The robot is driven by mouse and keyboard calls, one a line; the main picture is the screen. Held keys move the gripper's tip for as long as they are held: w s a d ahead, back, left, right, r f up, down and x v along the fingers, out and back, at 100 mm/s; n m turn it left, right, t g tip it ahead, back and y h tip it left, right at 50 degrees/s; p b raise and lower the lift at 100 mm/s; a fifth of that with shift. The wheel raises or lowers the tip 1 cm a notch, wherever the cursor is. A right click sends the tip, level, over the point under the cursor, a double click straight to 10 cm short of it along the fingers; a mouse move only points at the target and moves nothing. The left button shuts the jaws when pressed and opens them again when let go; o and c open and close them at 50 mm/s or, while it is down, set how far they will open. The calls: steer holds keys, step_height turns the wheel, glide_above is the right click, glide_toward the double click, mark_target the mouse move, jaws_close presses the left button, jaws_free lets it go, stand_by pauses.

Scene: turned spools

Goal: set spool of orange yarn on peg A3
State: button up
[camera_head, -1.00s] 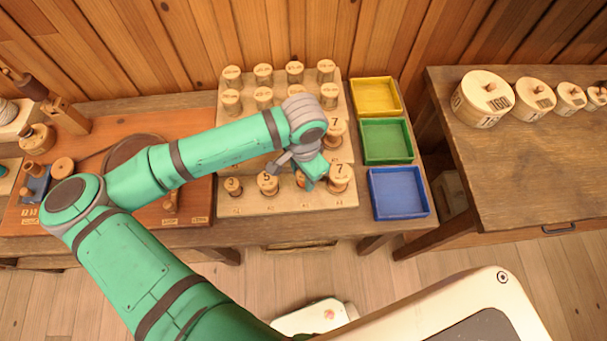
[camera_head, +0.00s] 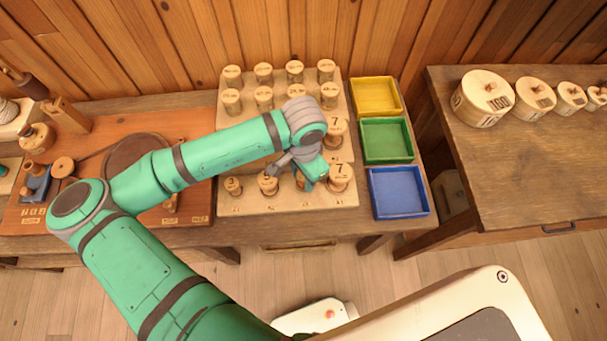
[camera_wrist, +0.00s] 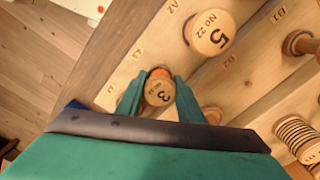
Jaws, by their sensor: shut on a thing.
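My gripper (camera_wrist: 157,97) is shut on a spool with a wooden top marked 3 (camera_wrist: 158,92). A sliver of orange yarn (camera_wrist: 160,72) shows at the edge of its top. The spool is in the front row of the pegboard (camera_head: 285,205), beside the label that appears to read A3 (camera_wrist: 137,55). The peg under it is hidden, so I cannot tell whether it is fully seated. In the head view my gripper (camera_head: 311,177) covers most of that spot, between the spool marked 5 (camera_head: 268,185) and the spool marked 7 (camera_head: 340,172).
The spool marked 5 also shows in the wrist view (camera_wrist: 211,35), close by. Yellow (camera_head: 377,96), green (camera_head: 386,141) and blue (camera_head: 398,192) trays stand empty to the right. Several more spools stand in the rows behind.

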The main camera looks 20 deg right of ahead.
steer(key=shift+f, duration=0.8)
stand_by(0.4)
steer(key=o, duration=0.7)
steer(key=shift+o, duration=0.2)
steer(key=shift+r, duration=5.55)
